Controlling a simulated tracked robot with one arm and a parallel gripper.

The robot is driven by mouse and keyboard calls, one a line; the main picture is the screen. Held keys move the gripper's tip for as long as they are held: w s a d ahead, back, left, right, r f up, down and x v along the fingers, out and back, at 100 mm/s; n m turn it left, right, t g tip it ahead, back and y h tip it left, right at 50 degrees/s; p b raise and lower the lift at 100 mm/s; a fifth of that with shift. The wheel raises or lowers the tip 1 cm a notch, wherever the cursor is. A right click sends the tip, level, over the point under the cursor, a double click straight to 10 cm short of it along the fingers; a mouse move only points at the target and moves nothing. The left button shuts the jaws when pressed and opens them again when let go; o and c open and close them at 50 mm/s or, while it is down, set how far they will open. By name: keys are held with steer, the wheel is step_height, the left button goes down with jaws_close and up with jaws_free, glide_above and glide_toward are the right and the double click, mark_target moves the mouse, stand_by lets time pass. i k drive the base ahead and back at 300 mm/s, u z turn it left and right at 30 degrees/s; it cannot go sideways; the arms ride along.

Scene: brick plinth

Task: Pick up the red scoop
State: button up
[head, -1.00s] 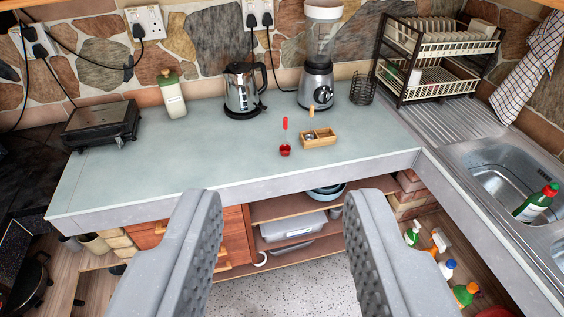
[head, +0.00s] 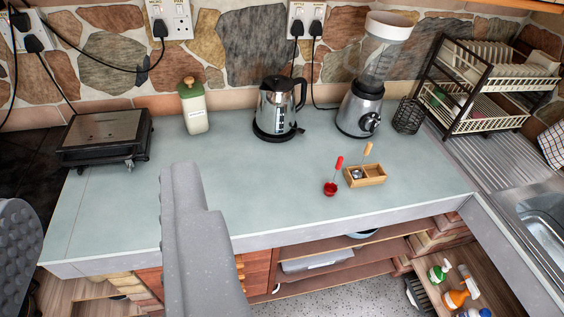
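The red scoop (head: 331,188) is on the pale green countertop (head: 240,205), near its front edge and right of the picture's middle. Its small red bowl is nearest me and its handle, with a red end, points up and away. It is just left of a small wooden box (head: 368,178) and apart from my gripper. My gripper (head: 100,210) is open and empty, its two grey fingers wide apart at the lower left. The right finger covers part of the counter's front edge.
A kettle (head: 277,108), a blender (head: 365,100) and a wire holder (head: 408,115) stand behind the scoop. A dish rack (head: 490,90) and sink (head: 540,215) are at the right. The counter's left middle is clear.

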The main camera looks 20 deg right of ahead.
mark_target(330, 189)
steer(key=z, duration=0.2)
steer(key=i, duration=1.5)
steer(key=z, duration=0.8)
